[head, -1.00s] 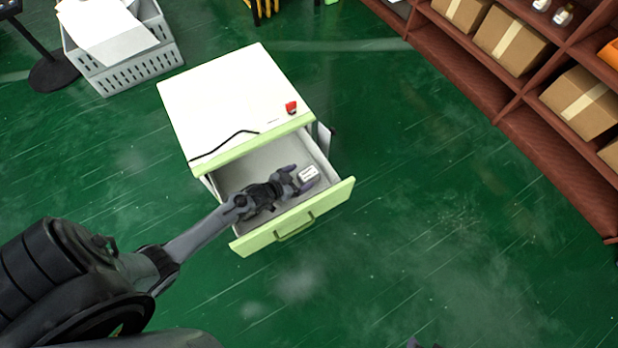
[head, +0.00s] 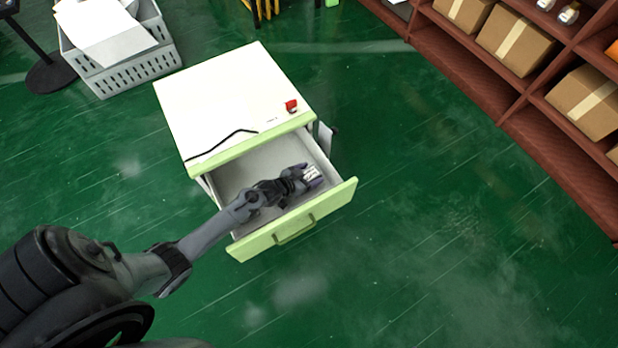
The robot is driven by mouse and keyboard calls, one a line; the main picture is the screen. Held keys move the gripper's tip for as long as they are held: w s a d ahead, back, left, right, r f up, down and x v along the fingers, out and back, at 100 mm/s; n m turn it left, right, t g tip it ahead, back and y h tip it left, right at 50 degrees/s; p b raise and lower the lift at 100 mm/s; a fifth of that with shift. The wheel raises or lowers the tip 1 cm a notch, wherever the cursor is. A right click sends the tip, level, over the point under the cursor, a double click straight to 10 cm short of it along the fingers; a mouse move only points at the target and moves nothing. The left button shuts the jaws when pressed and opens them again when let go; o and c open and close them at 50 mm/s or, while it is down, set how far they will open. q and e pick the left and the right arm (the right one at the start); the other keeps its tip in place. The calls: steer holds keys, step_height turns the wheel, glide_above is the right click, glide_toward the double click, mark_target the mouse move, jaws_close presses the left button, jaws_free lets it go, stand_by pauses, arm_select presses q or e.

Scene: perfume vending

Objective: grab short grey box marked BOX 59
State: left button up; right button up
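The short grey box (head: 311,173) lies in the open drawer (head: 252,160) of the white cabinet, near the drawer's right end. Its pale label faces up, but the print is too small to read. My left gripper (head: 308,175) reaches into the drawer from the left, with one finger on the upper side of the box and one on the lower side. I cannot tell whether the fingers press on it. Part of the box is hidden by the fingers. My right gripper is not in view.
The cabinet top (head: 225,95) carries a small red item (head: 291,106) and a black cable (head: 222,144). The drawer's green front panel (head: 293,223) stands below my gripper. A grey crate (head: 128,73) with papers is at upper left; shelves with cartons (head: 516,40) are at right.

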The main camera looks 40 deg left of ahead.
arm_select(q)
steer(key=c, duration=0.9)
steer(key=shift+r, duration=0.15)
